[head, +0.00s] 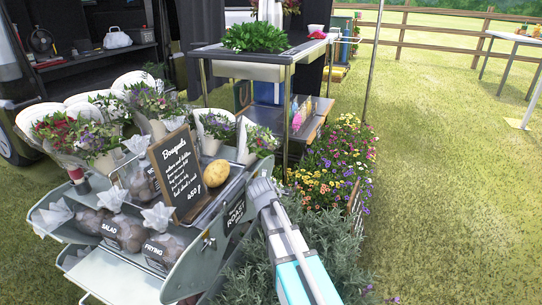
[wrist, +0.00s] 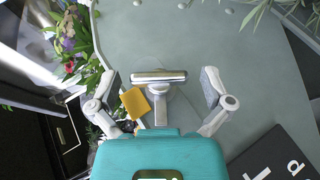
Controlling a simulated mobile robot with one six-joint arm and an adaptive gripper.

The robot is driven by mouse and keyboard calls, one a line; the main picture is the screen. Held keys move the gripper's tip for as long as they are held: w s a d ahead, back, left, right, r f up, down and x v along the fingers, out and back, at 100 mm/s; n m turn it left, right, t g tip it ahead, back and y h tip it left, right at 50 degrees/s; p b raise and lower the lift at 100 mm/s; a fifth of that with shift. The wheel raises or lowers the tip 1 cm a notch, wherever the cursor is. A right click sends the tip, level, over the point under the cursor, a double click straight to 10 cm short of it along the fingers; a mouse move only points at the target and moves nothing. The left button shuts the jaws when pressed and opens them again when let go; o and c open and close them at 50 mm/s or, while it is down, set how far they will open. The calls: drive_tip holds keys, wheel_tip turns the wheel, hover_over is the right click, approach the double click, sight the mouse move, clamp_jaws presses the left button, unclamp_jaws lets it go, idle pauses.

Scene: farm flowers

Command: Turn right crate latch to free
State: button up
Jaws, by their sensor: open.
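In the wrist view, the latch is a silver crossbar (wrist: 158,76) on a short stem, set against the grey crate panel (wrist: 225,35). My gripper (wrist: 157,88) is open, with one finger on each side of the latch and gaps between fingers and bar. The bar lies roughly level across the picture. In the head view, my gripper (head: 262,192) is at the upper right end of the crate's grey side panel (head: 190,270) and hides the latch there. A small metal fitting (head: 209,243) shows at the panel's nearer end.
A small yellow-orange piece (wrist: 134,103) shows beside the left finger. A dark lettered label (wrist: 275,157) is at lower right. Flowers (head: 335,165) grow to the right, with open grass beyond.

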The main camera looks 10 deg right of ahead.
drive_tip(key=shift+r+p, duration=0.15)
drive_tip(key=shift+p, duration=0.3)
drive_tip(key=shift+w+r+m+g+y+p, duration=0.1)
drive_tip(key=shift+m+g+y+p, duration=0.2)
drive_tip(key=shift+g+y+p, duration=0.55)
drive_tip(key=shift+g+p, duration=0.25)
drive_tip(key=shift+p, duration=0.3)
drive_tip(key=s+r+m+g+p, duration=0.2)
drive_tip(key=s+r+m+p, duration=0.1)
drive_tip(key=s+r+p, duration=0.6)
drive_tip(key=s+r+m+g+p, duration=0.2)
drive_tip(key=s+r+p, duration=0.7)
drive_tip(key=r+p, duration=0.7)
drive_tip(key=m+p, duration=0.1)
drive_tip(key=p, duration=0.3)
drive_tip(key=shift+s+r+g+p, duration=0.15)
drive_tip(key=shift+s+g+p, duration=0.15)
drive_tip(key=shift+p, duration=0.1)
drive_tip(key=shift+d, duration=0.1)
